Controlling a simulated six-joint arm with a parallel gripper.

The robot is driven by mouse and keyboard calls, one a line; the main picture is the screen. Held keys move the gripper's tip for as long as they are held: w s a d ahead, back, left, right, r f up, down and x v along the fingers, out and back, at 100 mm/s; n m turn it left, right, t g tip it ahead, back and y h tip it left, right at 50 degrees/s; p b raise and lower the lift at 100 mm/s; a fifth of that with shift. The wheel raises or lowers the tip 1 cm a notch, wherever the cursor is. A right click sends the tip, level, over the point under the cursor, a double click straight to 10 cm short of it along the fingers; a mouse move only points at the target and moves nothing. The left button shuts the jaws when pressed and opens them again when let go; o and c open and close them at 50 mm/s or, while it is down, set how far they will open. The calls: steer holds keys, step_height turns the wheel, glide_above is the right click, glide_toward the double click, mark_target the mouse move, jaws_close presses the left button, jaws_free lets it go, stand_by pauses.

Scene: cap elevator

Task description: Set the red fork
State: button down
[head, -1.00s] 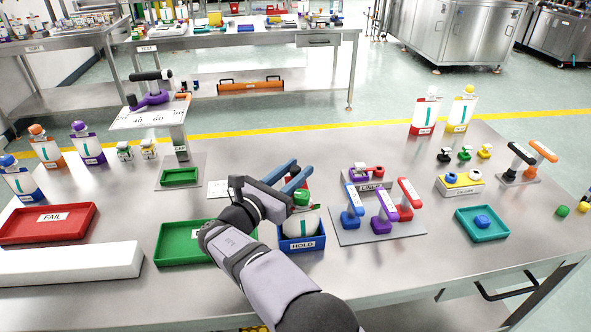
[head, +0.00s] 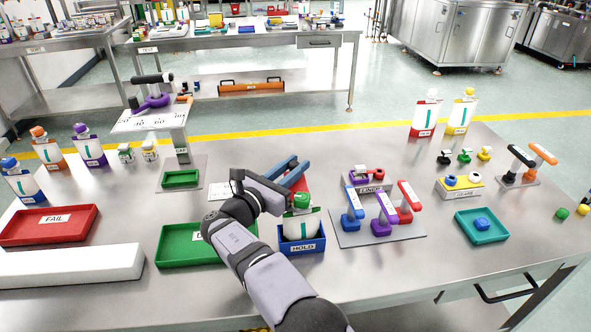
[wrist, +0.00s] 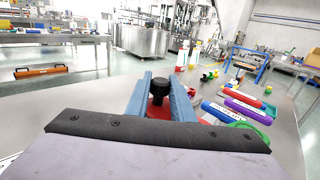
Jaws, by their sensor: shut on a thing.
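My gripper (head: 297,172) is low over the middle of the table, its blue fingers pointing away. In the wrist view, the fingers (wrist: 160,95) are closed around a black knob (wrist: 157,88), with a red surface (wrist: 158,112) below it. That red also shows behind the fingers in the head view (head: 304,186); I cannot tell its full shape. A red-handled fork (head: 410,196) stands at the right of a grey rack (head: 375,236), beside a purple one (head: 384,208) and a blue one (head: 353,205). The rack is right of my gripper, apart from it.
A green-capped bottle (head: 301,203) stands in the blue HOLD bin (head: 303,246), close in front of my fingers. A green tray (head: 178,246) is left of my arm. The cap stand (head: 180,145) is behind left. A teal tray (head: 482,226) is at right.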

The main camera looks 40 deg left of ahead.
steer(key=shift+w+a, duration=0.15)
steer(key=shift+a, duration=0.1)
steer(key=shift+r, duration=0.15)
steer(key=c, duration=1.8)
jaws_free()
steer(key=shift+w+a, duration=0.1)
steer(key=shift+w, duration=0.05)
steer(key=shift+s+b, duration=0.65)
steer(key=shift+s, duration=3)
